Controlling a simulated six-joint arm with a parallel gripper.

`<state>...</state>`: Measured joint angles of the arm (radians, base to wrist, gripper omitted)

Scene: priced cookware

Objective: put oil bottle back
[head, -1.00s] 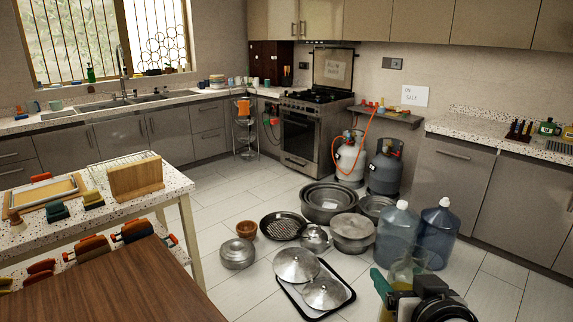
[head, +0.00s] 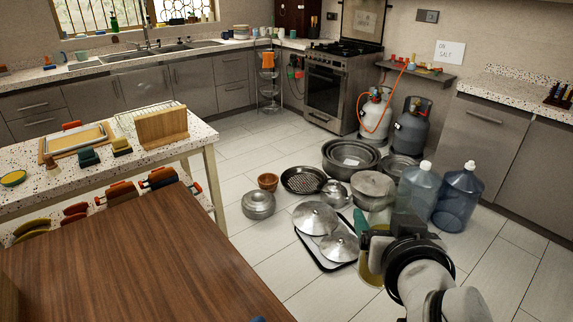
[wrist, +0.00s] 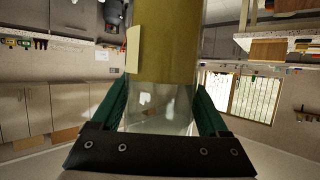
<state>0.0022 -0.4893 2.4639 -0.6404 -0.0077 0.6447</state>
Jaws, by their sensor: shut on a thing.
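The oil bottle (wrist: 165,55) is clear, with yellow-brown oil filling its far part and an empty clear part nearer my wrist. My gripper (wrist: 162,105) has green fingers, one on each side of the clear part, and is shut on it. A pale label shows at the bottle's left side. In the head view the bottle (head: 371,262) is partly hidden behind my arm. It is held in front of the cookware on the floor.
A brown wooden table (head: 140,260) fills the lower left, beside a speckled counter (head: 200,140) with racks. Pots, pans and lids (head: 315,218) cover the middle floor. Two blue water jugs (head: 458,200) and gas cylinders (head: 411,128) stand behind my arm. Floor at right is clear.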

